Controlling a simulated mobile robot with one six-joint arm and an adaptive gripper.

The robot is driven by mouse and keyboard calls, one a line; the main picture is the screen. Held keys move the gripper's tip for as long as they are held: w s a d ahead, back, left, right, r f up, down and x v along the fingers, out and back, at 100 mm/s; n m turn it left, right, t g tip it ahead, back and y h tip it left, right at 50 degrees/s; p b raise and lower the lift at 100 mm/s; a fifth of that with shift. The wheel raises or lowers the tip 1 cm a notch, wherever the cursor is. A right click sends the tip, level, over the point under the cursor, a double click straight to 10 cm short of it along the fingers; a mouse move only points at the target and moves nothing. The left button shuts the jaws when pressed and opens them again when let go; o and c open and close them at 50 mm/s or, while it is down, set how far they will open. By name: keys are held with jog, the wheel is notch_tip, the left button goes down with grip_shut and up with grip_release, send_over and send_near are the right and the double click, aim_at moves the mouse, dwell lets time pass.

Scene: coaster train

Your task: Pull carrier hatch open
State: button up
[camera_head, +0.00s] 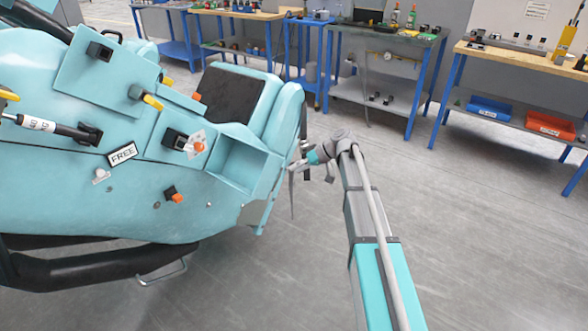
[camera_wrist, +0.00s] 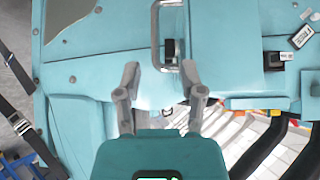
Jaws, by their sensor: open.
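The turquoise carrier (camera_head: 100,200) fills the left of the head view. In the wrist view, a metal U-shaped handle (camera_wrist: 155,35) stands on a turquoise panel (camera_wrist: 110,50) with a dark latch-like part beside it; I take this panel to be the hatch, but its edges are not clear. My gripper (camera_wrist: 160,72) is open and empty, with its two fingertips apart just at the near end of the handle. In the head view, my gripper (camera_head: 304,168) is beside the carrier's right end. Whether it touches the carrier cannot be told.
A "FREE" label (camera_head: 122,153) and several small knobs and latches sit on the carrier. A dark strap (camera_wrist: 30,125) runs along the left of the wrist view. Workbenches (camera_head: 385,40) with tools stand behind. The grey floor (camera_head: 490,230) at right is clear.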

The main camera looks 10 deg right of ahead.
jog(key=p+v, duration=0.3)
jog(key=v, duration=0.4)
jog(key=shift+w+d+p, duration=0.15)
jog(key=shift+d+p, duration=0.15)
jog(key=shift+d, duration=0.05)
dwell(0.6)
jog(key=shift+f, duration=0.1)
dwell(0.3)
jog(key=s+f+m+h, duration=0.2)
jog(key=s+f+h, duration=0.15)
jog(key=s, duration=0.65)
jog(key=s+f+m+g+h, duration=0.15)
jog(key=s+h, duration=0.25)
jog(key=s, duration=0.5)
jog(key=s+f+m+h, duration=0.3)
jog(key=s+h, duration=0.1)
jog(key=s, duration=0.6)
notch_tip(320, 180, up, 19)
jog(key=p, duration=1.8)
jog(key=shift+w+d+f, duration=0.2)
jog(key=shift+w+d, duration=0.05)
jog(key=shift+w, duration=0.05)
jog(key=shift+d+n+y, duration=0.15)
jog(key=shift+n+y, duration=0.1)
